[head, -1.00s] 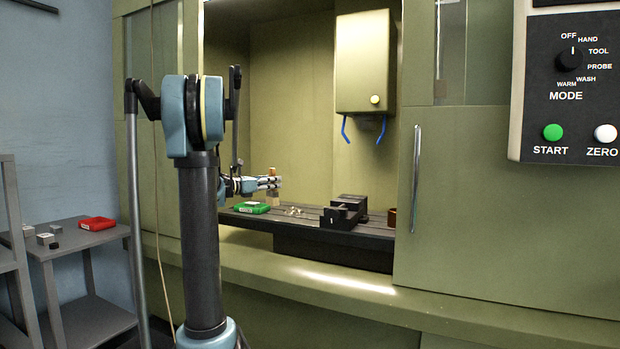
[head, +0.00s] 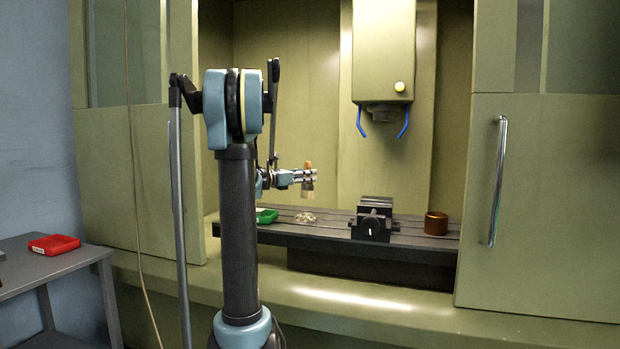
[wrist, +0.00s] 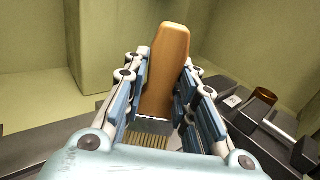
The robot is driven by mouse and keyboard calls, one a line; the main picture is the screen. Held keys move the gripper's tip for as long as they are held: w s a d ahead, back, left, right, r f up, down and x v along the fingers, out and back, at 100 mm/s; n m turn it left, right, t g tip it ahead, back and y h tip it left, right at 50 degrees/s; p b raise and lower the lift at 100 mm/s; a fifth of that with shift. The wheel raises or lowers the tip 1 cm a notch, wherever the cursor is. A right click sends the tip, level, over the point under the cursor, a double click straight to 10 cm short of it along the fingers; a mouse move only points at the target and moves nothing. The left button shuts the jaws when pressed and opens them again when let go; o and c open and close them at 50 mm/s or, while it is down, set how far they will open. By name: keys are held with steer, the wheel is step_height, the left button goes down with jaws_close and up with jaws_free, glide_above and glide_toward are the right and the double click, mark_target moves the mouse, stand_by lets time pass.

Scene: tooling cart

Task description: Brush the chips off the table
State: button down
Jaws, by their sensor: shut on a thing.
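My gripper (head: 306,177) is shut on a brush (head: 309,189) with a tan wooden handle and pale bristles. In the wrist view the handle (wrist: 166,65) stands up between the fingers, and the bristles (wrist: 147,142) show below. In the head view the brush is upright, with a gap under its bristles. The chips (head: 306,218) are a small pale heap on the dark slotted machine table (head: 275,236), below the brush in the picture. I cannot tell how far apart they are in depth. The chips are not clear in the wrist view.
A green tray (head: 266,215) lies left of the chips. A dark vise (head: 372,222) and a brown cup (head: 436,224) stand to the right. The spindle head (head: 384,50) with blue nozzles hangs above. A red tray (head: 54,244) sits on a side table outside.

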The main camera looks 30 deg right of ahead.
steer(key=shift+w+d, duration=0.1)
steer(key=shift+d, duration=0.05)
steer(key=shift+d+f, duration=0.1)
stand_by(0.3)
